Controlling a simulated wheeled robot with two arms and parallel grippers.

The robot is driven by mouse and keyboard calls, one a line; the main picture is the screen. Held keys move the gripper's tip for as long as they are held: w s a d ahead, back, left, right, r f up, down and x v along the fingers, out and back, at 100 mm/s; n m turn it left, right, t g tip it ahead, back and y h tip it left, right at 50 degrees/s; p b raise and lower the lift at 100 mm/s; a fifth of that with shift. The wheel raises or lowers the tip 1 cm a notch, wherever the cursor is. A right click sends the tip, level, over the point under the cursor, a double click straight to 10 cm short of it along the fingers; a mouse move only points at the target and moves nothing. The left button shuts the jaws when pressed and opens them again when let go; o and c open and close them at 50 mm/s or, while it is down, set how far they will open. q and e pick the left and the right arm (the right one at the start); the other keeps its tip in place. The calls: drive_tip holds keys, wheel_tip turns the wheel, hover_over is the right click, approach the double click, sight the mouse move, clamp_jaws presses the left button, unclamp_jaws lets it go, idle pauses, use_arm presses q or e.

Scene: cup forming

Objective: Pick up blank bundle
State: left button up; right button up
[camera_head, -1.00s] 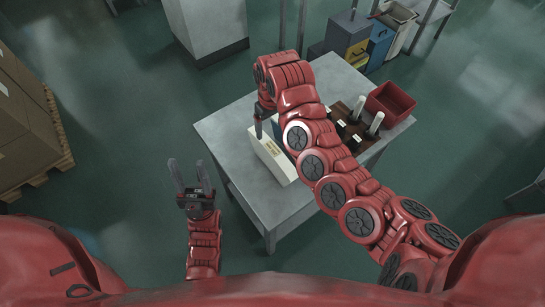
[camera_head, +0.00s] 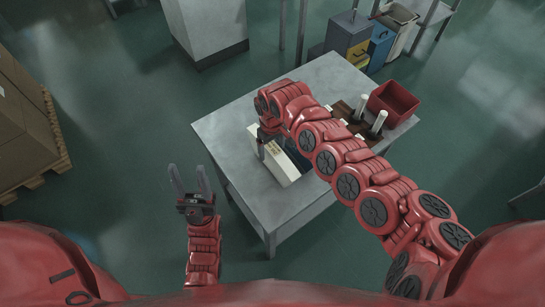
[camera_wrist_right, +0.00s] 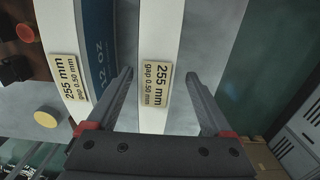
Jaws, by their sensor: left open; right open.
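A white blank bundle (camera_head: 286,172) stands on the grey table, partly hidden by my right arm. In the right wrist view, a narrow white bundle (camera_wrist_right: 160,30) with a tan "255 mm gap 0.50 mm" label lies between the two fingers of my open right gripper (camera_wrist_right: 160,76). I cannot tell whether the fingers touch it. My left gripper (camera_head: 187,174) is open and empty, left of the table.
The grey table (camera_head: 230,125) has clear surface at its back left. A red bin (camera_head: 393,101) is at its right corner, beside a brown rack (camera_head: 342,110) with white upright rods. Cartons (camera_head: 22,130) on a pallet stand at the far left.

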drive_tip(key=shift+w+d+f+p, duration=0.1)
drive_tip(key=shift+f+p, duration=0.1)
drive_tip(key=shift+f, duration=0.65)
drive_tip(key=shift+w+a+f+p, duration=0.1)
drive_tip(key=shift+f+p, duration=0.15)
drive_tip(key=shift+f, duration=0.55)
drive_tip(key=shift+w+d+f+p, duration=0.1)
drive_tip(key=shift+f+p, duration=0.1)
drive_tip(key=shift+f, duration=0.65)
drive_tip(key=shift+c, duration=0.3)
clamp_jaws()
